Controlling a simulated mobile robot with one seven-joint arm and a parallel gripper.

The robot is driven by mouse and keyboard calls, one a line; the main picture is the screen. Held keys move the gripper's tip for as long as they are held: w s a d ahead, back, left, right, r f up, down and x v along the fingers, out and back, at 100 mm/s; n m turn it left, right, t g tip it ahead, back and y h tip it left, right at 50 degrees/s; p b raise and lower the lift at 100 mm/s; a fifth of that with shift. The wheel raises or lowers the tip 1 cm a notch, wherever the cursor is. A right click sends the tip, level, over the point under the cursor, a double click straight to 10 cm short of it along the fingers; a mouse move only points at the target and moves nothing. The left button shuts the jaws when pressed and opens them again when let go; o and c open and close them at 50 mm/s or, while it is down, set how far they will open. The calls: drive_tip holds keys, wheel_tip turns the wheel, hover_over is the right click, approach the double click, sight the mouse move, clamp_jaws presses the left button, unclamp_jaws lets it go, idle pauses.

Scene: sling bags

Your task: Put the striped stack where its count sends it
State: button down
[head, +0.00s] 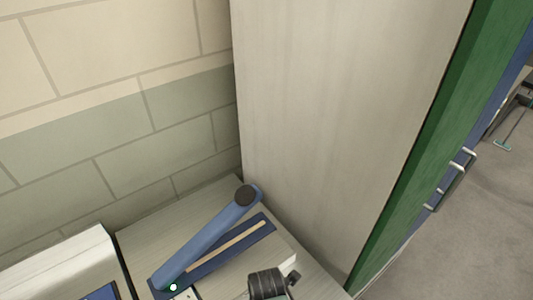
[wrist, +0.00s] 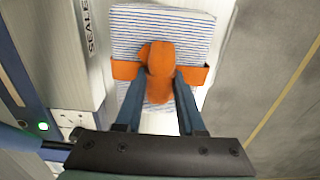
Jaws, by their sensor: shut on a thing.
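The striped stack (wrist: 190,32) shows in the wrist view as a white block with thin blue stripes. An orange strap (wrist: 198,76) crosses it, with a raised orange loop in the middle. My gripper (wrist: 158,80) is shut on this loop, one finger at each side. The lower part of the stack is partly hidden by the loop and my fingers. I cannot tell how many pieces are in the stack, nor whether it is lifted clear. The stack is not recognisable in the head view.
A blue lever device (head: 212,236) with a black knob and green light stands on a pale worktop beside a tall panel (head: 330,110). Grey floor (head: 470,220) is open at right.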

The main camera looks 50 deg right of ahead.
drive_tip(key=shift+f, duration=0.1)
drive_tip(key=c, duration=0.5)
unclamp_jaws()
